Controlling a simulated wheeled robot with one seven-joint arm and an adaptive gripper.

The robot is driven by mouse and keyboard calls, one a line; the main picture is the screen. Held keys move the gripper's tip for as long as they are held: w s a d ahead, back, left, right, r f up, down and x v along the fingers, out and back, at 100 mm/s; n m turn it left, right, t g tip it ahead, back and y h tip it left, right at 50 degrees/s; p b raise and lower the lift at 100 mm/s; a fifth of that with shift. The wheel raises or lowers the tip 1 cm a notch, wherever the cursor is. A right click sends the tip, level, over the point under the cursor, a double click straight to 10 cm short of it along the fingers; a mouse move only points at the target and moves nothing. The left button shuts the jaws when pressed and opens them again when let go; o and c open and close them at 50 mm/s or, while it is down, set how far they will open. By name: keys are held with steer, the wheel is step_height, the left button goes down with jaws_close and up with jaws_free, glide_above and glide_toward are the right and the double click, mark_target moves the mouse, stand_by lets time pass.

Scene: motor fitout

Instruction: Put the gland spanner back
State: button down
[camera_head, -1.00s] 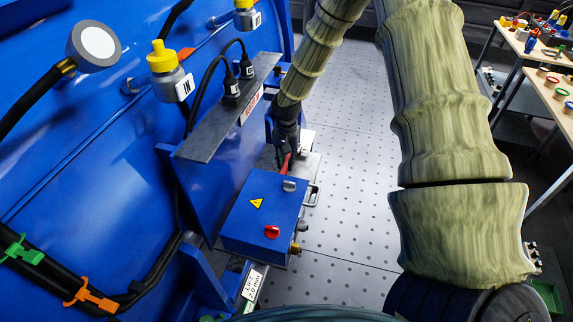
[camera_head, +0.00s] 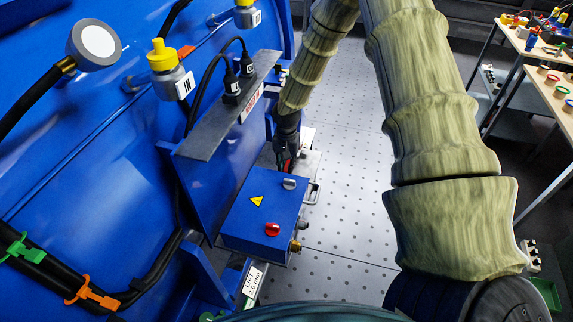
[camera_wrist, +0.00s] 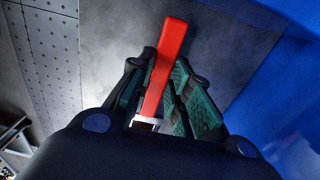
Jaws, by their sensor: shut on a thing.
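My gripper (camera_head: 286,161) is just behind the blue box with the yellow warning triangle, low beside the blue machine. In the wrist view my gripper (camera_wrist: 158,98) is shut on a red bar-shaped handle (camera_wrist: 167,62), with a pale band at its near end. This appears to be the gland spanner; the rest of it is hidden by the fingers and palm. The handle points away from the palm, over a grey metal surface (camera_wrist: 215,45). In the head view only a trace of red shows between the dark fingers. I cannot tell whether the spanner touches the surface.
The blue box (camera_head: 262,215) has a red knob (camera_head: 272,229), a grey switch and side fittings. A blue upright panel (camera_head: 222,150) with a grey top ledge and black cables stands left of my gripper. Perforated floor (camera_head: 345,190) lies open to the right. Workbenches (camera_head: 550,90) stand far right.

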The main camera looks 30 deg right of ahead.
steer(key=shift+f, duration=0.1)
steer(key=c, duration=1.3)
jaws_free()
steer(key=shift+r+p, duration=0.3)
steer(key=shift+r, duration=0.25)
steer(key=shift+r+b, duration=1.85)
steer(key=shift+r, duration=4.2)
